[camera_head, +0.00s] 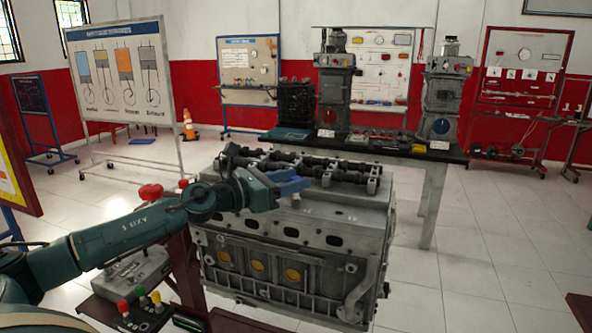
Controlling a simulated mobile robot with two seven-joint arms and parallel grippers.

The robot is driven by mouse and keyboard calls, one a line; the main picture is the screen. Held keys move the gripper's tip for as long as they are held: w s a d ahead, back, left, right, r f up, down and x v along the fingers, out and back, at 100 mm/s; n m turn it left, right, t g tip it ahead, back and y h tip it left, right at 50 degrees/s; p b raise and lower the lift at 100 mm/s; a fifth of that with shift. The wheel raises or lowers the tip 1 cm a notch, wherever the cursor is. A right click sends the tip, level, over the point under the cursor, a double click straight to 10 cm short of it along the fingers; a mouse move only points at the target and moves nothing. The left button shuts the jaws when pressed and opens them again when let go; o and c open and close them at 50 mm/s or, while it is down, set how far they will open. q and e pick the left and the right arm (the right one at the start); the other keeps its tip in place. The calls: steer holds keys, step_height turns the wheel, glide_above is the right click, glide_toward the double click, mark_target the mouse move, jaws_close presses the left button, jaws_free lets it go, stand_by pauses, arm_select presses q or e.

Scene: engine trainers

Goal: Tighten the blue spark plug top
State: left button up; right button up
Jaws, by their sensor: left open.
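The grey engine block (297,228) stands in the middle, with two dark camshafts (310,162) along its top. My left arm reaches in from the left. My left gripper (300,182) is over the near top edge of the engine, with its blue fingers pointing right. It is open, and I see nothing between the fingers. I cannot make out a separate blue spark plug top; the gripper and arm cover part of the engine top. My right gripper is not in view.
A control panel (143,312) with green, red and yellow knobs is at the lower left. A black-topped table (390,148) with upright engine units stands behind the engine. An orange cone (188,125) is at the back.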

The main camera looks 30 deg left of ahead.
arm_select(q)
steer(key=shift+w+d+r, duration=0.1)
steer(key=shift+w+d, duration=0.2)
steer(key=shift+w, duration=0.25)
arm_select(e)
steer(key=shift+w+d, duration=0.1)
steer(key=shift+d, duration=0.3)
